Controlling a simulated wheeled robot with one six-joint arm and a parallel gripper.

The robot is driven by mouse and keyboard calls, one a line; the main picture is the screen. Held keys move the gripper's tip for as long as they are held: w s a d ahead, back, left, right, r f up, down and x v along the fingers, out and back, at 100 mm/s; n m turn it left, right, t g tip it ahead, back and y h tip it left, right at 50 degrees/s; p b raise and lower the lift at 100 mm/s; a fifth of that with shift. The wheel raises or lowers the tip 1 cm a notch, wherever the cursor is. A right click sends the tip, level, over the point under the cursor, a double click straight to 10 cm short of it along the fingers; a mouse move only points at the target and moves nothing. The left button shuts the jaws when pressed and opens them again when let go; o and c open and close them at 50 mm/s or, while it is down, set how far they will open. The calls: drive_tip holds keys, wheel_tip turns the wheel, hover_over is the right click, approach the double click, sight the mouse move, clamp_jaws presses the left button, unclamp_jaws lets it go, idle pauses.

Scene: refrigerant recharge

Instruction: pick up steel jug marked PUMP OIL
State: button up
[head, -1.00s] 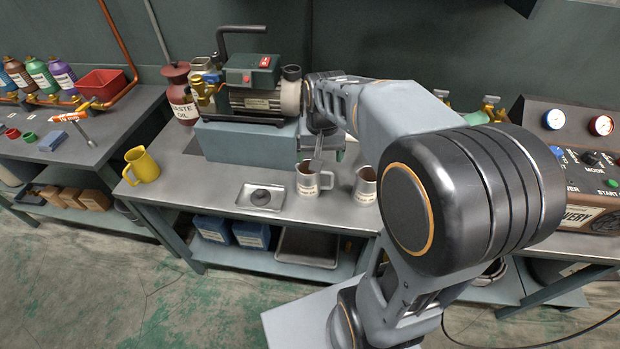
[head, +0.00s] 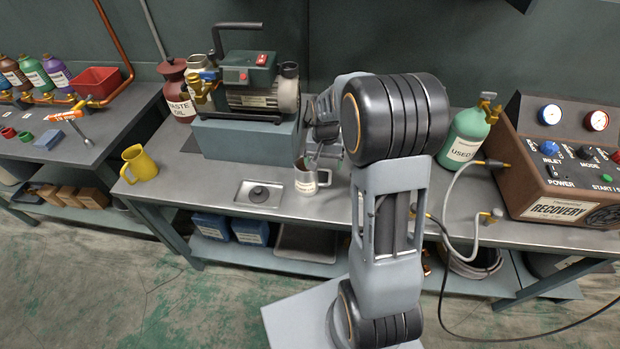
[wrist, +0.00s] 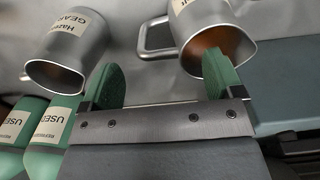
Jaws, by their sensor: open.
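A steel jug (head: 306,180) with a white label and a handle on its right stands on the middle bench; its lettering is too small to read. In the wrist view this jug (wrist: 190,45) shows an amber interior, and its label is mostly cut off. My gripper (wrist: 162,78) is open with green fingers. The jug's handle shows between the fingertips, and one fingertip overlaps the jug's mouth. I cannot tell whether it touches. A second steel jug (wrist: 75,50), its label partly reading GEAR, is outside the other finger; my arm hides it in the head view.
A small metal tray (head: 240,197) lies left of the jug, with a yellow jug (head: 138,163) farther left. The vacuum pump (head: 255,85) stands on a block behind. A green cylinder marked USED (head: 463,140) and the recovery machine (head: 560,165) are at right.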

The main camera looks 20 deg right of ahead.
sight(324, 170)
drive_tip(key=shift+d+f+p, duration=0.1)
drive_tip(key=shift+f+p, duration=0.25)
drive_tip(key=shift+f, duration=2.2)
drive_tip(key=shift+c, duration=0.3)
drive_tip(key=c, duration=1.2)
drive_tip(key=shift+r, duration=0.25)
